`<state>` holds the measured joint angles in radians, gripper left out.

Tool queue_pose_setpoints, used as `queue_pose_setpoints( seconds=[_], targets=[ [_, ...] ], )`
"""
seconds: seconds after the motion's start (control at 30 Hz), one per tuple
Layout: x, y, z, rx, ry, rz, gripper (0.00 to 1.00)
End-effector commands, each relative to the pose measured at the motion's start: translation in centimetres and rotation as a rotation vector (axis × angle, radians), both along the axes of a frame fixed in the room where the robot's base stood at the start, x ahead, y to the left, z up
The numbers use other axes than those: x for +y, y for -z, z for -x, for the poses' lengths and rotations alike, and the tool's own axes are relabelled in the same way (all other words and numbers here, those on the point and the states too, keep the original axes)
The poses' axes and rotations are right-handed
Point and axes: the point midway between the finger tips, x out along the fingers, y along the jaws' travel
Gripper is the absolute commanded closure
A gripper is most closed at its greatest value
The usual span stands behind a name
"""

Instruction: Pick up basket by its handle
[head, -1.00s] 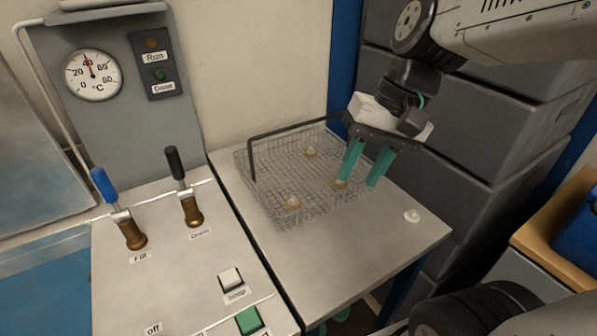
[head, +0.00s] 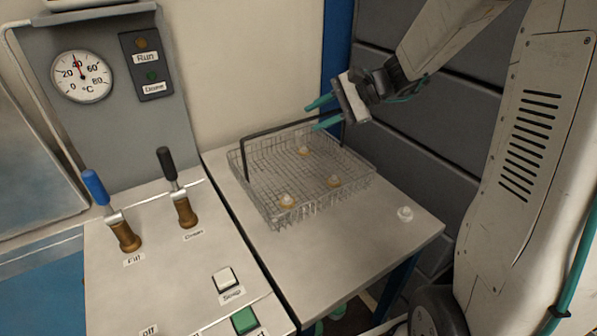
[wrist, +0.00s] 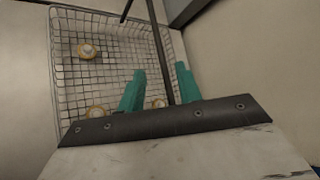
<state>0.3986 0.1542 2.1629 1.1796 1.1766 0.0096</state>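The wire mesh basket (head: 322,200) sits on the grey bench top. Its black handle (head: 275,131) stands raised over it. My gripper (head: 312,114) is at the right part of the handle's top bar, with its teal fingers pointing left. In the wrist view the fingers (wrist: 159,68) are open and apart. The handle bar (wrist: 160,45) runs between them in that picture, with no clear contact. Basket mesh (wrist: 115,65) shows beyond. I cannot tell how deep the bar lies between the fingers.
Three small white-topped pieces, one here (head: 286,200), lie in the basket. Another white piece (head: 405,213) is on the bench top (head: 340,255). A panel with levers (head: 172,185) stands left. The wall is behind, grey drawers (head: 420,130) at right.

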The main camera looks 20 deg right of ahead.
Motion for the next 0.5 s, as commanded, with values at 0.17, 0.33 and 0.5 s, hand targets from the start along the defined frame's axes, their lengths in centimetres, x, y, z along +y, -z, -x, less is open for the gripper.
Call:
queue_pose_setpoints(
  seconds=[0.17, 0.33, 0.5],
  targets=[
    [2.3, 0.8, -0.7, 0.001, -0.005, 0.0, 0.66],
    [4.2, 1.9, -1.6, 0.0, -0.005, 0.002, 0.66],
    [4.8, 2.2, -1.9, 0.0, -0.002, 0.002, 0.66]
  ],
)
